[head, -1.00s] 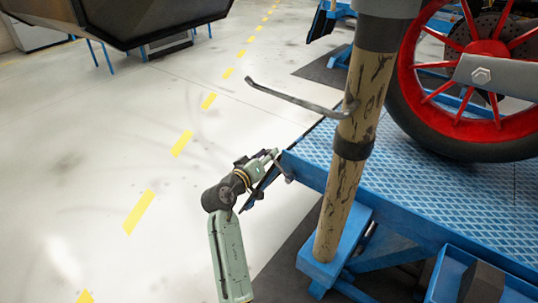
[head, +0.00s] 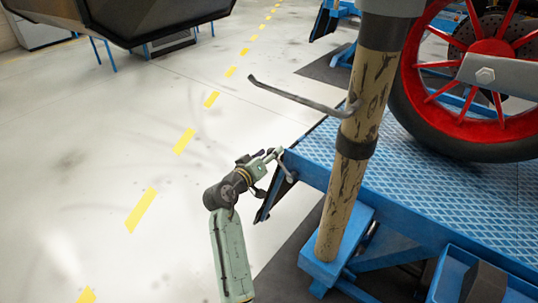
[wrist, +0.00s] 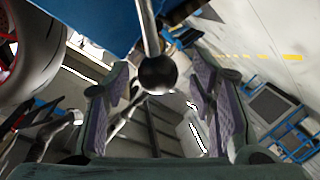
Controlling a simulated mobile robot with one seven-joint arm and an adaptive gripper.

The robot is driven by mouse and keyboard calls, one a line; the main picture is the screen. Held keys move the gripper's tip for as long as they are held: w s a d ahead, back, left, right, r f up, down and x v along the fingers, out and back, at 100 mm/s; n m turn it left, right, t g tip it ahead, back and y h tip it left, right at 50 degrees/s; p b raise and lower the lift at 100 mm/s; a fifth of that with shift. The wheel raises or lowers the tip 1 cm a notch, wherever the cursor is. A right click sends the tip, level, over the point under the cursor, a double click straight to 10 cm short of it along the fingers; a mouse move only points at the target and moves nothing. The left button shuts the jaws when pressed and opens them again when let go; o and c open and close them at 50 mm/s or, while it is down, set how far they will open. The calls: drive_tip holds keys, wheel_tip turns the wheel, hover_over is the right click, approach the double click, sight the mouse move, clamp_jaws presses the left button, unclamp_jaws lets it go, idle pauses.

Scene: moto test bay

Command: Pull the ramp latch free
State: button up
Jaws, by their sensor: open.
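The ramp latch seems to be the metal rod with a dark round knob (wrist: 157,74) in the wrist view. The rod comes down from the blue platform edge at the top of that view. My gripper (wrist: 160,92) is open, with one finger left and one right of the knob; I see no finger pressing on it. In the head view my gripper (head: 275,165) is at the platform's left corner, beside a thin metal lever (head: 284,166). A dark ramp flap (head: 271,199) hangs below that corner, partly behind my gripper.
The blue lift platform (head: 325,156) carries a red-rimmed wheel (head: 488,45). A tan worn post (head: 347,200) with a thin bent bar (head: 295,97) stands right of my gripper. Pale floor (head: 120,130) with yellow dashes lies clear to the left.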

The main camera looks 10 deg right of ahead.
drive_tip(key=shift+s+a, duration=0.1)
drive_tip(key=v, duration=1.2)
